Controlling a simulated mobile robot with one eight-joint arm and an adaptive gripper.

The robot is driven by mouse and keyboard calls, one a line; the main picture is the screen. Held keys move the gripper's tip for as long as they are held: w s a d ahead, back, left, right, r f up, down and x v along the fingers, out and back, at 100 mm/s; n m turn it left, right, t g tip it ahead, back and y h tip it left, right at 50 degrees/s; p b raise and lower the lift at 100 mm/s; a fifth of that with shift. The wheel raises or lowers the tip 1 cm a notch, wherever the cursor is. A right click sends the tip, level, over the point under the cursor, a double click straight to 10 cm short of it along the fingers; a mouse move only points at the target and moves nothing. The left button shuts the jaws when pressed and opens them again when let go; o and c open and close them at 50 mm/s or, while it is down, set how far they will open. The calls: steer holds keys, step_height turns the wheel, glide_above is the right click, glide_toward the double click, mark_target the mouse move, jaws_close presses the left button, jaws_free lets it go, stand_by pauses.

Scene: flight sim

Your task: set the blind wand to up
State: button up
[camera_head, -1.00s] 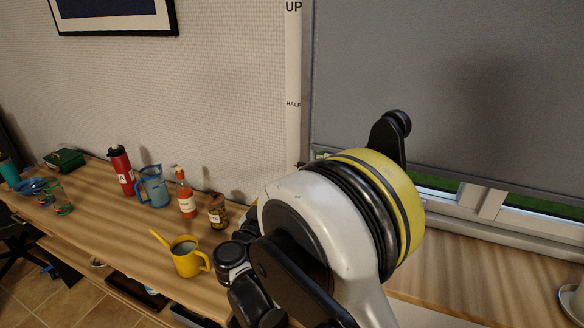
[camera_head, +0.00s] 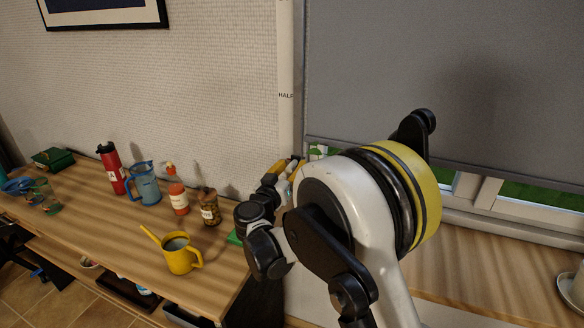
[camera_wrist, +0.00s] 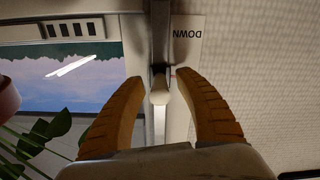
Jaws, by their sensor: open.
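The blind wand's pale knob (camera_wrist: 159,92) shows in the wrist view on a narrow vertical track, beside an upside-down DOWN label (camera_wrist: 187,32). My gripper (camera_wrist: 160,80) is open, with one orange finger on each side of the knob; I cannot tell whether either touches it. In the head view my gripper (camera_head: 291,165) is at the blind's lower left, below the HALF mark on the white label strip (camera_head: 286,60). The wand is hidden there behind my arm. The grey blind (camera_head: 440,80) hangs low, with a gap of window beneath.
A wooden counter (camera_head: 95,215) holds a yellow watering can (camera_head: 180,255), a blue pitcher (camera_head: 145,185), a red bottle (camera_head: 112,170), an orange bottle (camera_head: 178,200) and a jar (camera_head: 209,210). A plant (camera_wrist: 40,135) shows in the wrist view.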

jaws_close()
steer(key=shift+r, duration=0.1)
step_height(320, 180, up, 44)
steer(key=p, duration=2.5)
steer(key=shift+r, duration=0.15)
steer(key=shift+w+r, duration=0.1)
jaws_free()
steer(key=v, duration=1.2)
